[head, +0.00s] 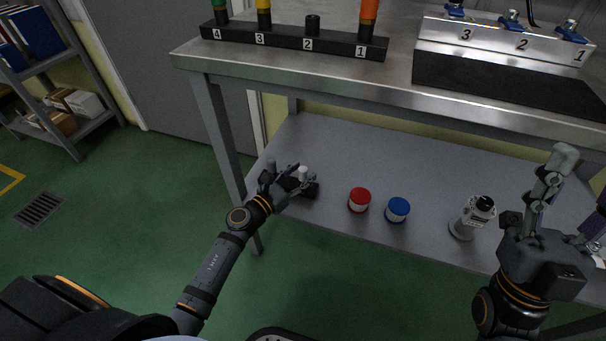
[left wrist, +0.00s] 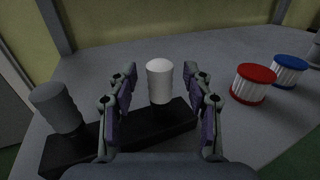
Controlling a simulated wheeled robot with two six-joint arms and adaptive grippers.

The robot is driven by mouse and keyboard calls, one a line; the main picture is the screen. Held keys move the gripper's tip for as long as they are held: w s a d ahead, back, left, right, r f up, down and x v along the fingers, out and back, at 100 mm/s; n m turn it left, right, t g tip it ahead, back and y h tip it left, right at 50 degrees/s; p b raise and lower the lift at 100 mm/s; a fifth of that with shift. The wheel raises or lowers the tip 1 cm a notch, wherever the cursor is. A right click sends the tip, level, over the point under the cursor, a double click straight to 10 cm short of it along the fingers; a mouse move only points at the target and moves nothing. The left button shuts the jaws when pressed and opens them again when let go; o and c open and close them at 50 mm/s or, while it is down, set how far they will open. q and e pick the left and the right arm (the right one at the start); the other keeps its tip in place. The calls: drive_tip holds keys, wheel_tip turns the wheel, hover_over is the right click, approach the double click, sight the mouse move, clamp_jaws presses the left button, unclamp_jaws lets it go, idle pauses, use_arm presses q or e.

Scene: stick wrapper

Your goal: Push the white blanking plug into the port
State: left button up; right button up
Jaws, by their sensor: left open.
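The white blanking plug (left wrist: 160,82) stands upright at a black block (left wrist: 150,130) on the lower shelf; it also shows in the head view (head: 303,173). Its lower end meets the block, but I cannot tell how deep it sits, and the port opening is hidden. A dark grey cylinder (left wrist: 56,106) stands at the block's left end. My left gripper (head: 288,176) is open, with its fingers (left wrist: 160,105) on either side of the white plug, gaps showing on both sides. My right gripper (head: 574,190) is open and empty at the right.
A red-capped spool (head: 359,200) and a blue-capped spool (head: 397,209) stand right of the block. A grey canister (head: 471,217) stands farther right. The upper bench (head: 300,77) overhangs the shelf, with a leg (head: 219,133) at the left. The shelf behind the spools is clear.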

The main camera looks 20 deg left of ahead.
use_arm(q)
drive_tip(key=shift+w+d, duration=0.25)
drive_tip(key=shift+w, duration=0.3)
drive_tip(key=shift+c, duration=0.3)
clamp_jaws()
